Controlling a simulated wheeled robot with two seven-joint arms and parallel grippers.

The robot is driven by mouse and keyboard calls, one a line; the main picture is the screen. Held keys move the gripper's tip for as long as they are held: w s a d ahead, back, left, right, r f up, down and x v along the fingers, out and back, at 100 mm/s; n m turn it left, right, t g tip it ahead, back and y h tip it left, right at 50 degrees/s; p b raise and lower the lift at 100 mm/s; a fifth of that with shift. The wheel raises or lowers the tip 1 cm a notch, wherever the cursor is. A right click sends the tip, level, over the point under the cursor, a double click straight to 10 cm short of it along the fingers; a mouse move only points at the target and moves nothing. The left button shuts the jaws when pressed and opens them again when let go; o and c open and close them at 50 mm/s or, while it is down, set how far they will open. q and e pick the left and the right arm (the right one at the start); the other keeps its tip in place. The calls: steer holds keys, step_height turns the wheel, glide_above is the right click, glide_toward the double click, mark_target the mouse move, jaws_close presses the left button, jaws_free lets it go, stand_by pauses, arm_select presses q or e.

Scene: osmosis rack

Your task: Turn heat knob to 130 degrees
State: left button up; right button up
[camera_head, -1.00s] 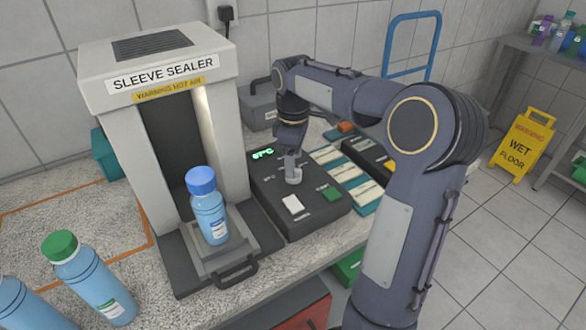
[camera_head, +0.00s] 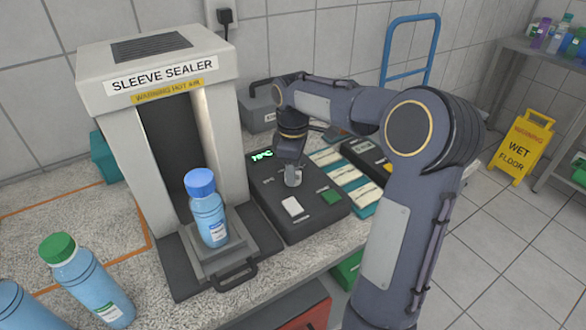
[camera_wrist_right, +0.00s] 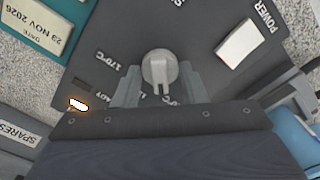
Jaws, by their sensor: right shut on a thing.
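The heat knob (camera_wrist_right: 159,70) is a round grey dial on the dark control box (camera_head: 318,226) beside the sleeve sealer. In the right wrist view it sits between the two fingers of my right gripper (camera_wrist_right: 158,86), which is shut on it. In the head view the right gripper (camera_head: 292,176) points down onto the knob. The box's green display (camera_head: 262,156) appears to read 79°C, though the digits are small. A "170°C" mark (camera_wrist_right: 115,60) shows near the knob in the wrist view; other marks are partly hidden by the gripper. My left gripper is not in view.
The sleeve sealer (camera_head: 150,75) stands left of the box, with a blue-capped bottle (camera_head: 208,210) on its tray. A white switch (camera_head: 293,208) and a green button (camera_head: 331,197) are near the knob. Label trays (camera_head: 352,177) lie to the right, a grey toolbox (camera_head: 258,108) behind.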

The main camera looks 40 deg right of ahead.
steer(key=m+p, duration=0.2)
steer(key=m, duration=0.1)
steer(key=shift+r, duration=0.15)
steer(key=m+p, duration=0.1)
steer(key=m, duration=0.4)
steer(key=shift+m+p, duration=0.3)
stand_by(0.3)
steer(key=o, duration=1)
